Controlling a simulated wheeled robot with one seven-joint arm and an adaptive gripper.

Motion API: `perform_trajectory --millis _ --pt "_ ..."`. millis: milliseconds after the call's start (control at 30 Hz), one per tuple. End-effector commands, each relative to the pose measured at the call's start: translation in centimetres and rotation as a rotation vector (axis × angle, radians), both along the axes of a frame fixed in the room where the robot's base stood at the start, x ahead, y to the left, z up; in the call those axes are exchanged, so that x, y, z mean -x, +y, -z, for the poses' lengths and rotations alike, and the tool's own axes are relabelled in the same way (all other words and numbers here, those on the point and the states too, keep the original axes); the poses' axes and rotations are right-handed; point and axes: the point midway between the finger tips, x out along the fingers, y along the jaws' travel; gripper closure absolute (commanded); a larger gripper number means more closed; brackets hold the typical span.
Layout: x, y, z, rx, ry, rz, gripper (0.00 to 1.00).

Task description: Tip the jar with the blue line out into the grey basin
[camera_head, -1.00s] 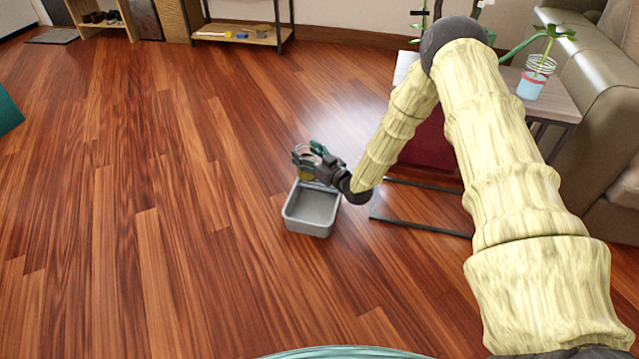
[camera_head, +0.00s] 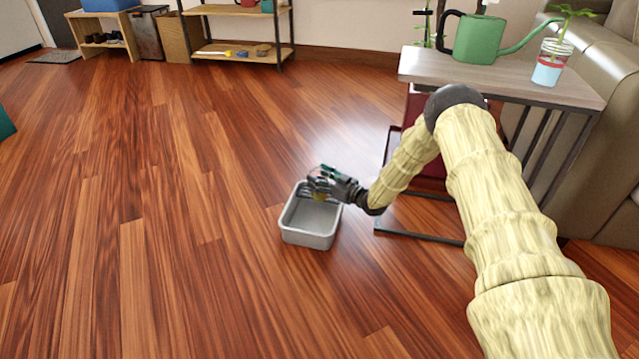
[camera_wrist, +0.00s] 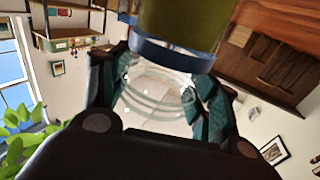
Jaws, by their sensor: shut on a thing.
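My gripper (camera_head: 323,183) is shut on a clear glass jar. In the wrist view the jar (camera_wrist: 158,98) sits between the fingers, with a blue line (camera_wrist: 168,54) around it and an olive-coloured part (camera_wrist: 180,20) beyond the line. In the head view the jar is small and partly hidden by the fingers; its yellowish part (camera_head: 319,196) shows over the far side of the grey basin (camera_head: 305,238). The basin stands on the floor and its visible inside looks empty. I cannot tell how far the jar is tilted.
A side table (camera_head: 500,80) at the right holds a green watering can (camera_head: 477,40) and a second jar (camera_head: 549,70) with a red line and a plant. A metal frame on the floor and a sofa (camera_head: 600,150) are nearby. The floor left of the basin is clear.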

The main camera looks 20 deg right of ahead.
Motion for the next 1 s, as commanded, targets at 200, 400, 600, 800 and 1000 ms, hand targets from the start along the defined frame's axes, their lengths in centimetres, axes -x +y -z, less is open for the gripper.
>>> perform_trajectory --millis 200,400,600,800,1000 --pt "-0.2 -0.1 0.2 0.095 -0.02 -0.002 0.63" --pt "-0.2 -0.1 1.1 0.284 -0.054 -0.002 0.63" --pt "-0.1 0.1 2.0 0.468 -0.09 -0.003 0.63" --pt "0.0 0.5 3.0 0.638 -0.12 -0.003 0.63" --pt "0.0 0.8 3.8 0.804 -0.153 -0.004 0.63"
